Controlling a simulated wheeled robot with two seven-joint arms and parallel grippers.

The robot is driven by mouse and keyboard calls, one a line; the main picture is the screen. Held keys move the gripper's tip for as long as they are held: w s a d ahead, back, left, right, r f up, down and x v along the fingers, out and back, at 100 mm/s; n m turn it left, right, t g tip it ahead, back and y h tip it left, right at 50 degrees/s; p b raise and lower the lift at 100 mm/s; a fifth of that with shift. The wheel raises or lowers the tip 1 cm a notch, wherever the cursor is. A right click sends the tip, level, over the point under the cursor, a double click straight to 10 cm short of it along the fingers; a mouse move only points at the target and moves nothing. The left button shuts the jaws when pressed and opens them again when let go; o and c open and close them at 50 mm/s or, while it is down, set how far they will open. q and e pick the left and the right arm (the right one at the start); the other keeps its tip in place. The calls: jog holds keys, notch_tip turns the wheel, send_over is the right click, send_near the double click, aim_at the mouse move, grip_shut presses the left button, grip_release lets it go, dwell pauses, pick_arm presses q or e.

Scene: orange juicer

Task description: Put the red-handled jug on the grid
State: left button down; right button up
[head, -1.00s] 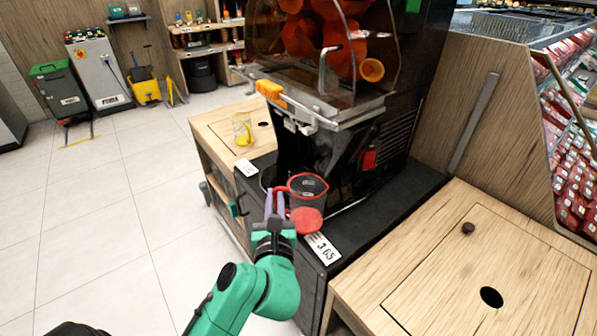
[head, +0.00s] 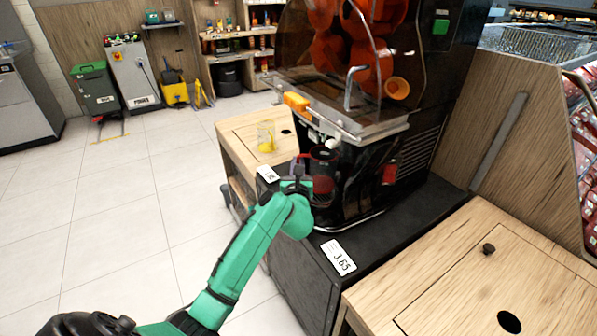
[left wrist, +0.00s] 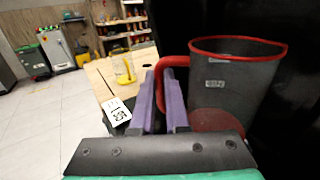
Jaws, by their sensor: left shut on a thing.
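The red-handled jug (head: 323,168) is a dark, see-through pitcher with a red rim, in front of the juicer's lower black body. In the left wrist view the jug (left wrist: 238,85) stands near upright on the right, with its red handle (left wrist: 158,80) at its left side. My left gripper (head: 297,184) is shut on the handle; its purple fingers (left wrist: 162,105) are on either side of it. The grid under the juicer cannot be made out behind the jug and arm. I cannot tell whether the jug touches anything below. My right gripper is out of view.
The juicer (head: 350,100) has an orange-handled lever (head: 297,102) and a metal tray above the jug. A yellow-bottomed jug (head: 265,138) stands on the wooden counter (head: 235,130) at left. A price tag (head: 338,257) lies on the black base's front edge.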

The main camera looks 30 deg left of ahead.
pick_arm(q)
jog(key=shift+f, duration=1.4)
jog(key=c, duration=0.9)
grip_release()
jog(key=shift+s, duration=0.1)
jog(key=shift+r, duration=0.15)
jog(key=shift+s+d, duration=0.2)
jog(key=v, duration=1.1)
jog(key=shift+s+d+b, duration=0.1)
jog(key=shift+s+b, duration=0.15)
jog(key=shift+b, duration=0.1)
